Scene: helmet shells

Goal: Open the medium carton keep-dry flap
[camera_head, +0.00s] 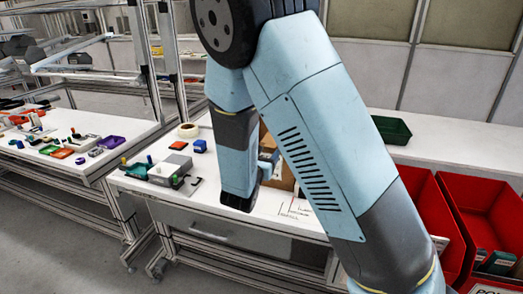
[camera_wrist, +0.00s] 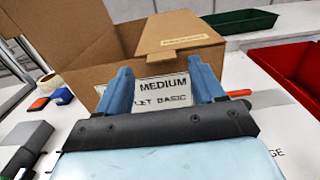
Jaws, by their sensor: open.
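The medium carton is a brown cardboard box that fills the upper middle of the wrist view (camera_wrist: 85,85), with a white label (camera_wrist: 163,93) reading "MEDIUM" on its front. A flap with a small pale strip of print (camera_wrist: 180,38) lies at the top, tilted over the front right of the opening; the print is too small to read. A larger flap (camera_wrist: 60,28) stands up at the left. My gripper (camera_wrist: 160,72) is open and empty, its two blue fingers either side of the label, just before the carton front; contact cannot be told. In the head view my arm hides most of the carton (camera_head: 283,172).
A green tray (camera_head: 392,130) stands behind on the white table, and red bins (camera_head: 425,205) stand at the right. A grey block (camera_head: 170,168), a tape roll (camera_head: 188,130) and small blue and red pieces (camera_head: 178,145) lie left of my arm.

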